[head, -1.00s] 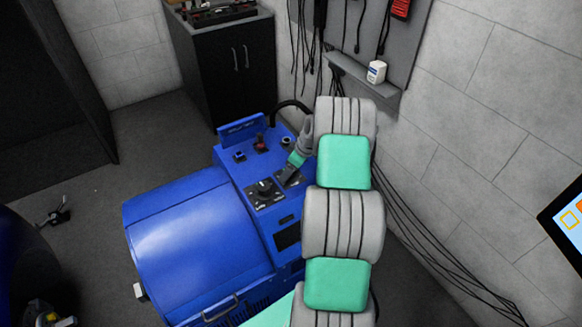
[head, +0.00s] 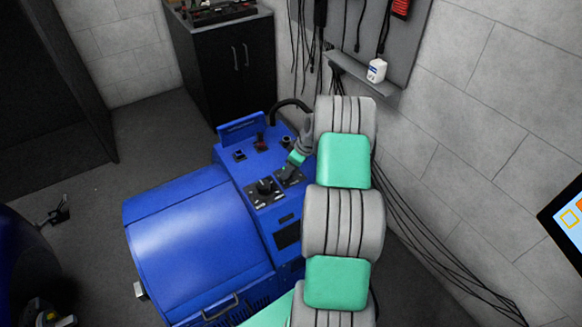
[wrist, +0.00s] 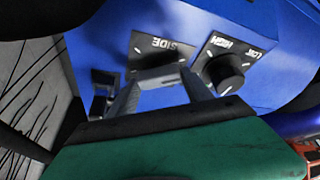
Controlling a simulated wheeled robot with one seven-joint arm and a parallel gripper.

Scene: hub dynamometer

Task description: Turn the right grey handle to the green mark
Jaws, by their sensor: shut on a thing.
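The right grey handle sits on a dark plate (wrist: 152,45) marked "SIDE" on the blue machine's sloped panel. In the head view my gripper (head: 290,173) is down at this plate and covers most of the handle. In the wrist view the two grey fingers of my gripper (wrist: 160,90) reach the plate, shut on the grey handle (wrist: 160,74) between them. Only a small part of the handle shows. I cannot make out a green mark in either view.
A second dark knob (head: 264,187) stands close to the left, on a plate marked "HIGH" and "LOW" (wrist: 222,50) in the wrist view. A red switch (head: 260,143) is farther back. The blue machine's cover (head: 195,240) fills the left. A wall with hanging cables is at right.

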